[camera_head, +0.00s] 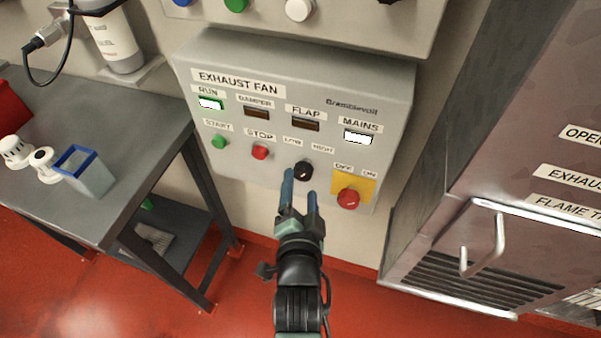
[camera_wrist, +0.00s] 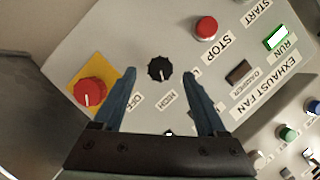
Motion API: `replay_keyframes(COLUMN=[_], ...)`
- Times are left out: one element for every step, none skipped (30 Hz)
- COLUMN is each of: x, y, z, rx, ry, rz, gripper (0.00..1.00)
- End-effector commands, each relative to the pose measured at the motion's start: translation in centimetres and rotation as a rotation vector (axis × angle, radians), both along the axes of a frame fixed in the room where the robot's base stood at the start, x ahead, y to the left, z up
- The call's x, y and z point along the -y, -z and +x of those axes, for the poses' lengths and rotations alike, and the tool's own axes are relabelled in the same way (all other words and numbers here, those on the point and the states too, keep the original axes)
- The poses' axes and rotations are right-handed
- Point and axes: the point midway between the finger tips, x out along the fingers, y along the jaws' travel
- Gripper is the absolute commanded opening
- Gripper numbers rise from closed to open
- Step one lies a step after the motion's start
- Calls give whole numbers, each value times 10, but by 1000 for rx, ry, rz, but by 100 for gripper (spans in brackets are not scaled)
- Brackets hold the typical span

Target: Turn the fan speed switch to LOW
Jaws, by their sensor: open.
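The fan speed switch is a small black knob (camera_head: 303,170) low on the grey EXHAUST FAN panel (camera_head: 385,95), between the red STOP button and the red mains switch. LOW and HIGH labels sit above it. In the wrist view the knob (camera_wrist: 160,69) lies between my fingertips, apparently beyond them. Its white mark seems to point toward the HIGH label (camera_wrist: 167,100); the LOW label is mostly hidden behind a finger. My gripper (camera_head: 301,182) is open and empty, its blue fingers reaching toward the knob from below. It also frames the knob in the wrist view (camera_wrist: 160,78). I cannot tell whether it touches.
The red OFF/ON switch (camera_head: 348,198) on a yellow plate is close right of my fingers. The red STOP button (camera_head: 260,152) and green START button (camera_head: 219,142) are left. RUN and MAINS lamps are lit. A bench (camera_head: 110,195) stands left, a metal hood (camera_head: 480,180) right.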

Motion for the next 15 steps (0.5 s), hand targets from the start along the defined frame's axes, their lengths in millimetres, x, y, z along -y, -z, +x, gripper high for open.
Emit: replay_keyframes(x=[0,0,0,0,0,0,0,0,0,0,0,0,0,0,0], y=[2,3,4,5,7,8,9,10,10,11,11,11,12,12,12], z=[10,14,20,24,28,32,35,37,40,42,43,44,45,45,46], rx=[1,2,2,2,1,1,1,1,1,1,1,0,0,0,0], ry=[0,-1,-1,0,-1,-1,-1,-1,-1,-1,-1,0,0,0,0], rz=[-1,-1,-1,0,0,0,0,0,0,0,0,0,0,0,0], gripper=[74,74,74,74,74,74,74,74,74,74,74,74,74,74,74])
